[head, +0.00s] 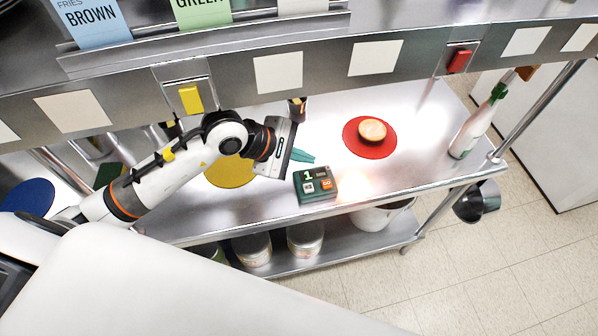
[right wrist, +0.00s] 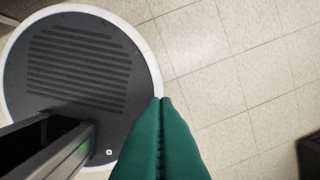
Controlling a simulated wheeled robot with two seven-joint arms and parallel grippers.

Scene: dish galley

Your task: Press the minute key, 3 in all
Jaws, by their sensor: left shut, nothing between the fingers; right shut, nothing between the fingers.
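The timer (head: 315,186) is a small green box on the steel counter. I cannot read the key labels. My left gripper (head: 303,156) has green fingers, shut and empty, just behind the timer and apart from its keys in the picture. My right gripper (right wrist: 161,110) shows in the right wrist view, green fingers shut and empty over the floor and a round dark base.
A red disc (head: 354,148) with a bun (head: 372,130) lies right of the timer. A yellow disc (head: 230,178) is partly behind my left arm. A bottle (head: 474,126) stands at the counter's right end. A shelf edge with yellow (head: 190,99) and red (head: 459,61) switches overhangs the back.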

